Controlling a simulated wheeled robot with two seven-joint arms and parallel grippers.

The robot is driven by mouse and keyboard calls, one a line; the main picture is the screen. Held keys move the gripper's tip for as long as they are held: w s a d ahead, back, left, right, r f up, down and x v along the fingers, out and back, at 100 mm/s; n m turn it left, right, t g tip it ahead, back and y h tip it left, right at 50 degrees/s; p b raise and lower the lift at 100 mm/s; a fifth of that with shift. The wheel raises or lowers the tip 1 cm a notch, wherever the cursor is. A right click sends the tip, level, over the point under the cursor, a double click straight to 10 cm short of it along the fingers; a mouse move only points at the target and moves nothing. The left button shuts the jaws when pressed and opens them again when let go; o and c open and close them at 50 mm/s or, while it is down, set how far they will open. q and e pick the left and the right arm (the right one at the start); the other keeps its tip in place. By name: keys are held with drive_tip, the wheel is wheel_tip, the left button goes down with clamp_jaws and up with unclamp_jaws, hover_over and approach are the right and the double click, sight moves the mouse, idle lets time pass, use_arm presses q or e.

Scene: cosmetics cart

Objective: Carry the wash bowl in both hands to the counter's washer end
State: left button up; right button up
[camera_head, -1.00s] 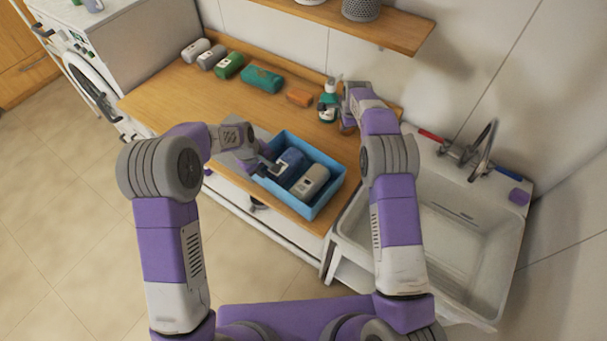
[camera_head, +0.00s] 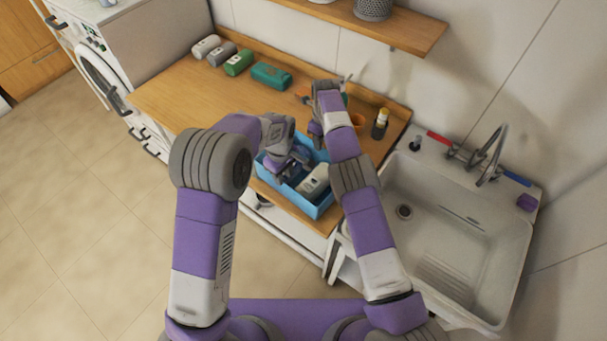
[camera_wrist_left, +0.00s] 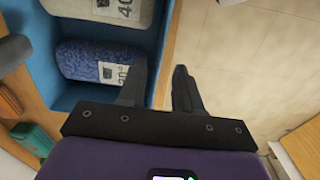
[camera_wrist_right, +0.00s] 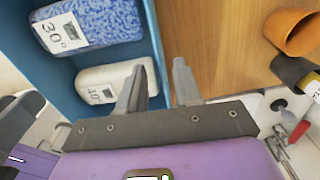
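The wash bowl, a light blue rectangular tub (camera_head: 325,207), stands on the wooden counter's near right part. It holds a white pack (camera_head: 315,182) and blue packs, one showing in the left wrist view (camera_wrist_left: 100,62). My left gripper (camera_wrist_left: 160,66) is open, one finger inside the bowl and one outside its wall, with floor beyond. My right gripper (camera_wrist_right: 160,66) is open likewise around another wall, with the wooden top beyond. In the head view my arms hide the fingertips and much of the bowl. The washer (camera_head: 105,80) stands at the counter's far left end.
The counter's left middle (camera_head: 190,100) is clear.

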sight(286, 197)
use_arm(q)
drive_tip(key=shift+f, duration=0.15)
use_arm(e)
drive_tip(key=shift+f, duration=0.15)
